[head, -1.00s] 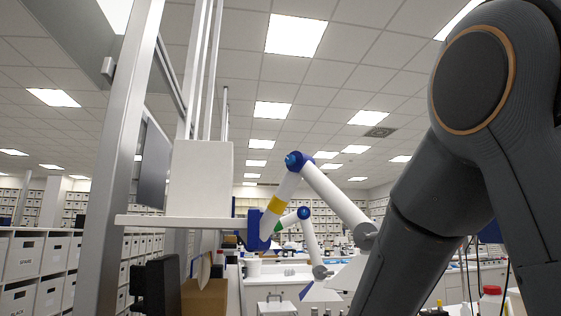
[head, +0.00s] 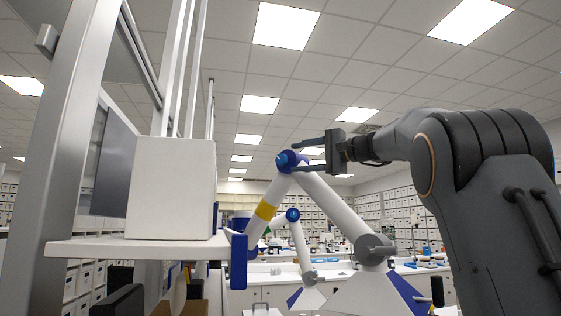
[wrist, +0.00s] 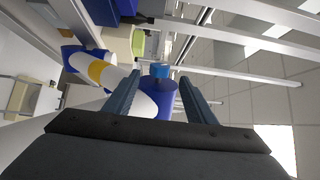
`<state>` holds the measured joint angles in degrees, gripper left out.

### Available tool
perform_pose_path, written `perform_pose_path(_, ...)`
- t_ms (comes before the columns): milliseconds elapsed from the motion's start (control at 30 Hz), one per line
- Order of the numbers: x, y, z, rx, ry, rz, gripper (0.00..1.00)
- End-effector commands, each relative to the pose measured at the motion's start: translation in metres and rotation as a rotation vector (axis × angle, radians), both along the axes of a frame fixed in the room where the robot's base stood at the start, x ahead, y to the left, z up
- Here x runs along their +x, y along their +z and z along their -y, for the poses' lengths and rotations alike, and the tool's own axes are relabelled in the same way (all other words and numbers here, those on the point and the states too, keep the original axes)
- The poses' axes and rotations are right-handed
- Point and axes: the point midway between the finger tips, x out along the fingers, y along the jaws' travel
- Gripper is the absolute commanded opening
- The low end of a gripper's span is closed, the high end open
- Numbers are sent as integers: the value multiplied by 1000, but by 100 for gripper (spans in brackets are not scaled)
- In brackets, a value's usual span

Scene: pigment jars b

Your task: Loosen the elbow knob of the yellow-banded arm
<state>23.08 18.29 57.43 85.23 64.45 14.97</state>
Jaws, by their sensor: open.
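The yellow-banded arm is a white lamp-like arm with a yellow band (head: 265,210) on its lower-left link, and its bend is at the top. Its elbow knob (head: 283,160) is blue and sits on a darker blue joint. In the wrist view the light-blue knob (wrist: 160,71) shows between and just past my fingertips, with the blue joint (wrist: 158,100) nearer. My gripper (head: 294,157) is open and level, reaching in from the right, its fingers around the elbow. I cannot tell whether either finger touches the knob.
A white box (head: 170,190) stands on a white shelf (head: 140,248) to the left, beside metal posts. A second, similar arm with a blue elbow (head: 292,215) stands behind and lower. Grey joint (head: 372,248) ends the near arm's right link. Space above the elbow is free.

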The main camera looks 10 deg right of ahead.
Motion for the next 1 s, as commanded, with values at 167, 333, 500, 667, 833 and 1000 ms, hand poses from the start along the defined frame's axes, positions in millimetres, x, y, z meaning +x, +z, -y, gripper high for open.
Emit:
perform_pose_path(167,16,3,-15,1,2,-1,50)
perform_pose_path(333,35,4,-33,0,4,-1,50)
perform_pose_path(500,49,4,-44,-1,2,-1,50)
perform_pose_path(667,55,3,-49,-1,0,1,50)
perform_pose_path(833,56,2,-49,-1,0,0,50)
perform_pose_path(1000,56,2,-49,-1,0,0,39)
